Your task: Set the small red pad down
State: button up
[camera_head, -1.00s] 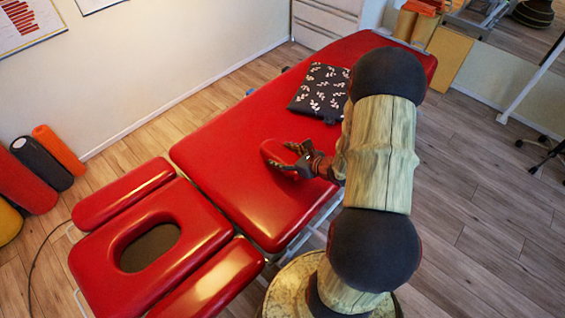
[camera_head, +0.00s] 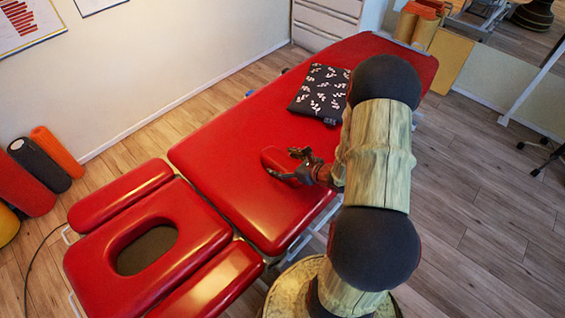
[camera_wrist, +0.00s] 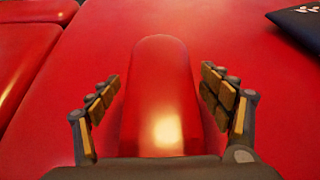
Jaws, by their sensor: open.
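The small red pad (camera_head: 276,158) lies on the red treatment table (camera_head: 225,160), close to its near edge. In the wrist view the pad (camera_wrist: 162,90) is a long, rounded, glossy shape between the fingers. My gripper (camera_head: 287,165) is open around it. In the wrist view my gripper's fingers (camera_wrist: 160,103) stand apart on either side, with a visible gap to the pad on both sides. The pad's near end is hidden by the gripper's body.
A black patterned cushion (camera_head: 321,93) lies farther along the table. The headrest section with a face hole (camera_head: 147,250) is at the lower left. Foam rollers (camera_head: 58,151) stand by the wall. The table's middle surface is bare.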

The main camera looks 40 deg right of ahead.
jog(key=shift+r, duration=0.2)
jog(key=shift+s+d+r+p, duration=0.1)
jog(key=shift+s+r+p, duration=0.1)
jog(key=shift+s+p, duration=0.15)
jog(key=p+v, duration=0.4)
jog(key=v, duration=0.7)
jog(key=w+a+r+n+g+y, duration=0.1)
jog(key=a+r+n+g+y, duration=0.2)
jog(key=a+r+n, duration=0.6)
jog(key=a+r+n+g+y, duration=0.3)
jog(key=a+r+n, duration=0.4)
jog(key=a, duration=0.4)
jog(key=s+a+r+n+h, duration=0.2)
jog(key=s+r+n+h, duration=0.2)
jog(key=r+n, duration=0.3)
jog(key=s+a+r+n+h, duration=0.3)
jog(key=s+r+n, duration=0.3)
jog(key=n, duration=0.5)
jog(key=shift+r+g+h, duration=0.3)
jog(key=shift+r+h, duration=0.1)
jog(key=shift+r, duration=0.1)
